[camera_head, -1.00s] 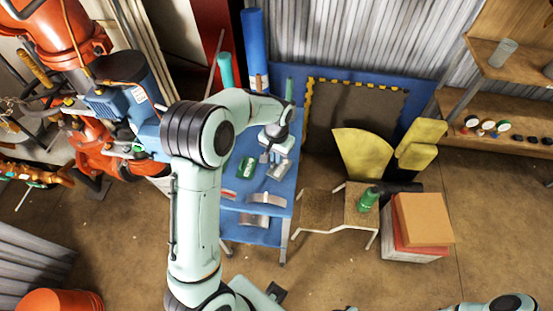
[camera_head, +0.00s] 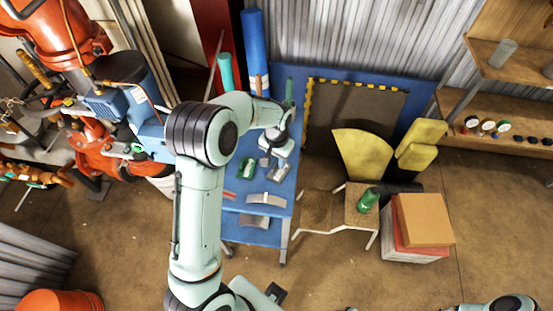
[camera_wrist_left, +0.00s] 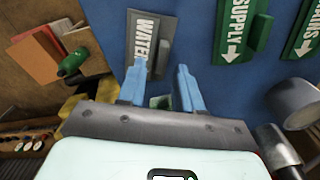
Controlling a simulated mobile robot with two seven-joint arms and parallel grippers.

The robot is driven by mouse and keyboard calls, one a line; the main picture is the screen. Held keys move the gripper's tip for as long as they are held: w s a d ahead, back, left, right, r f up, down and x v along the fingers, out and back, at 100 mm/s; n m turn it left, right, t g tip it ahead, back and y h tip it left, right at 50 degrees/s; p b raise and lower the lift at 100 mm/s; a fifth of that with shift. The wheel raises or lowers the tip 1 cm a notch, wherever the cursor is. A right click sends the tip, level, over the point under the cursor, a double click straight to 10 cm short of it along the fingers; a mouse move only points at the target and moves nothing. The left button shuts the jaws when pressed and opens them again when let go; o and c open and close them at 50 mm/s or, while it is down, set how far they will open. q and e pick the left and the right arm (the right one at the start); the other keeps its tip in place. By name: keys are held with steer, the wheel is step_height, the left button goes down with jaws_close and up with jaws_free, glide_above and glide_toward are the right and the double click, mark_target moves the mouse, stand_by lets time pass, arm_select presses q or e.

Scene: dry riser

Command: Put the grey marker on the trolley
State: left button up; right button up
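The grey marker (camera_wrist_left: 150,45), a flat plate lettered "WATER" with a raised bar, lies on a blue top in the left wrist view. In the head view it seems to be the small grey plate (camera_head: 278,174) on the blue stand (camera_head: 230,206), which has a lower shelf; I cannot tell whether this stand is the trolley. My left gripper (camera_wrist_left: 160,88) is open, its two blue fingers apart. The left finger overlaps the marker's near end in the picture; contact cannot be told. The head view shows this gripper (camera_head: 274,160) low over the stand. My right gripper is out of view.
Green markers, one lettered "SUPPLY" (camera_wrist_left: 240,30), lie beside the grey one. Grey curved pieces (camera_head: 265,199) are at the stand's front. A green bottle (camera_head: 368,201) stands on a low seat to the right, next to stacked boxes (camera_head: 422,220). Open floor lies in front.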

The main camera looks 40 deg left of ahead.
mark_target(277, 164)
arm_select(q)
step_height(277, 164, up, 12)
steer(key=shift+f+p, duration=0.25)
steer(key=shift+p, duration=0.15)
stand_by(0.4)
